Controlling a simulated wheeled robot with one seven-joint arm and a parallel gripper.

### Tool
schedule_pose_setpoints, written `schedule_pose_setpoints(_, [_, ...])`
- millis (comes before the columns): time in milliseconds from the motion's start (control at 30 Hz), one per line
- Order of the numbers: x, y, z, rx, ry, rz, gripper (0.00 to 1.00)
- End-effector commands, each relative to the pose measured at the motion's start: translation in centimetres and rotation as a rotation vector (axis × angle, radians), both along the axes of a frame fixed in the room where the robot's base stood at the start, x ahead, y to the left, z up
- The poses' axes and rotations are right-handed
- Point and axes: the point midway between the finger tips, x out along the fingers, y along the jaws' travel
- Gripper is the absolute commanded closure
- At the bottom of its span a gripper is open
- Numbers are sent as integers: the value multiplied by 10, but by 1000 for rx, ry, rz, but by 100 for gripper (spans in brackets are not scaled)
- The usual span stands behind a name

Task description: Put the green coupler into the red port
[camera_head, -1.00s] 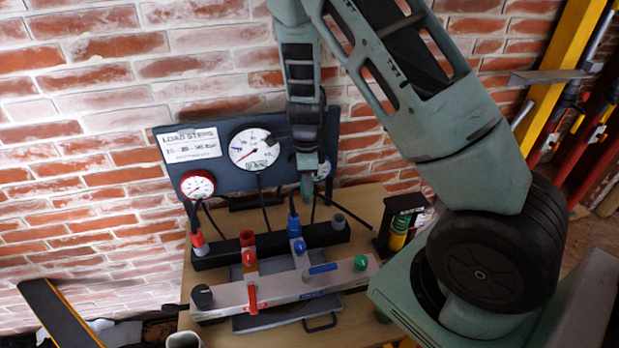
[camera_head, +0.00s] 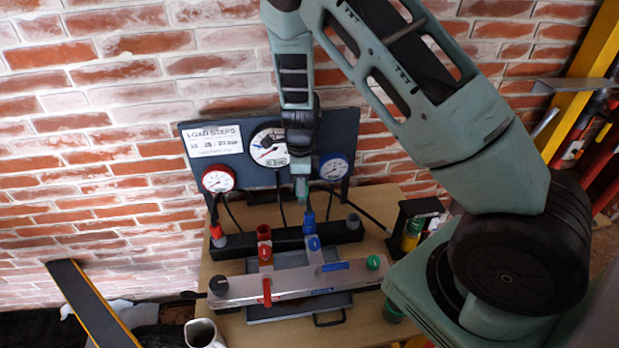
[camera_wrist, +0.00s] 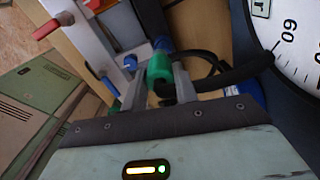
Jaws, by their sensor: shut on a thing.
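My gripper (camera_head: 301,186) is shut on the green coupler, in front of the gauge panel. In the wrist view, the green coupler (camera_wrist: 160,68) sits between the two fingers of my gripper (camera_wrist: 178,82). In the head view the coupler is hard to tell from my greenish gripper. The red port (camera_head: 264,233) is an upright red cup at the back of the metal manifold (camera_head: 235,294), open at the top. My gripper is above it and to its right, apart from it.
A blue coupler with a hose (camera_head: 308,219) stands right of the red port. A red coupler with a hose (camera_head: 217,232) stands at the left end of the black rail (camera_head: 240,246). A grey socket (camera_head: 353,221) is at its right end. The gauge panel (camera_head: 265,182) stands close behind.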

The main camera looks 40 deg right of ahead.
Motion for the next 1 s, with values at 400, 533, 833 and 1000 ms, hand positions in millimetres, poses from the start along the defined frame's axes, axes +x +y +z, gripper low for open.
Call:
schedule_pose_setpoints(400, [14, 29, 2, 0, 0, 1, 95])
schedule_pose_setpoints(533, [16, 34, 1, 0, 0, 0, 95])
schedule_pose_setpoints(833, [17, 36, 0, 1, -1, -1, 95])
schedule_pose_setpoints(1000, [20, 41, 1, 0, 0, 1, 95])
